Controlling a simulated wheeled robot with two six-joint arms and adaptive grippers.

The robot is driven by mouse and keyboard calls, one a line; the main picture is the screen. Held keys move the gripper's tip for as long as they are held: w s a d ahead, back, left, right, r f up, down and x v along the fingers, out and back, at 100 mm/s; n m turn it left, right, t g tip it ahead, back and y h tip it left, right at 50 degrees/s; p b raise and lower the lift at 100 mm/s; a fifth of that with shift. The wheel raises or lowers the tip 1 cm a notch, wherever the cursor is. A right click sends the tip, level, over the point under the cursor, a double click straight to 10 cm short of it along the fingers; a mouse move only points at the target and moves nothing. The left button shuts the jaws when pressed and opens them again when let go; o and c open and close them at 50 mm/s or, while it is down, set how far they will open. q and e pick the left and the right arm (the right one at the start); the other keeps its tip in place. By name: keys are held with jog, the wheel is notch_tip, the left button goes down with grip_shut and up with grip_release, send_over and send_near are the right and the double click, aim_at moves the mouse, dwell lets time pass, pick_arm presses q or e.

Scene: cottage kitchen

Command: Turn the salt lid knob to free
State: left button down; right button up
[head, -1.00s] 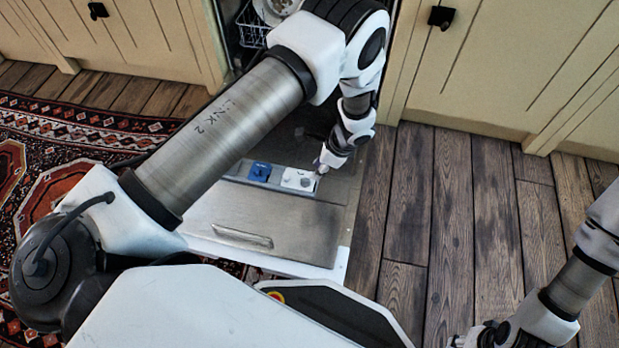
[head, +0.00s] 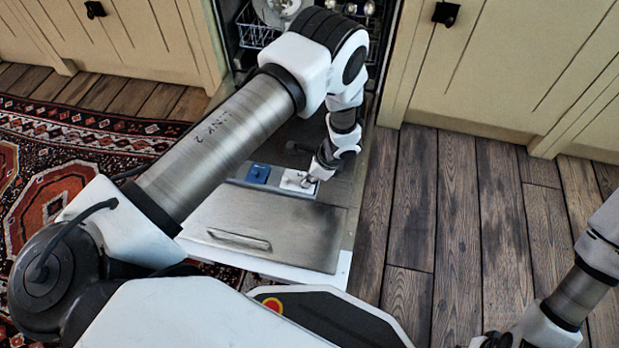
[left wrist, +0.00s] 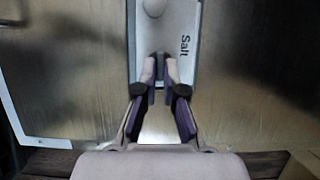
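The salt lid is a white panel (head: 290,186) on the steel dishwasher door, beside a blue cap. In the left wrist view it runs up from between my fingers and reads "Salt" (left wrist: 184,46). A pale round bump (left wrist: 153,8) shows on it at the top edge, beyond the fingertips. My left gripper (head: 307,181) is over the right part of the lid, covering the spot of the grey disc. Its fingertips (left wrist: 160,68) are close together with a narrow gap; whether they grip a knob is unclear. My right gripper (head: 488,342) is cut off at the bottom edge.
The blue cap (head: 258,173) sits left of the lid. The open dishwasher door (head: 265,222) lies flat, with a basket (head: 255,32) of dishes behind it. Cream cabinets (head: 510,60) stand at the back. The wooden floor (head: 440,200) to the right is clear.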

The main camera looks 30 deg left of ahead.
dwell(0.4)
pick_arm(q)
jog(key=n+g+p, duration=0.1)
jog(key=n, duration=0.2)
jog(key=shift+w+a+n+h, duration=0.1)
jog(key=shift+w+n+h, duration=0.05)
jog(key=shift+n+h, duration=0.2)
jog(key=n, duration=0.2)
jog(key=n+g+h, duration=0.1)
jog(key=n, duration=0.1)
jog(key=shift+w+a+n+g, duration=0.15)
jog(key=shift+n+g, duration=0.1)
jog(key=shift+g, duration=0.05)
jog(key=n+h, duration=0.1)
jog(key=n, duration=0.3)
jog(key=shift+w+a+g+h, duration=0.1)
jog(key=shift+a+g+h, duration=0.1)
jog(key=shift+g+h, duration=0.15)
jog(key=n, duration=0.2)
jog(key=n+h, duration=0.1)
jog(key=n, duration=0.1)
jog(key=n+h, duration=0.1)
jog(key=shift+a+n+p, duration=0.25)
jog(key=shift+n+p, duration=0.1)
jog(key=shift+n, duration=0.05)
jog(key=c, duration=1.3)
grip_release()
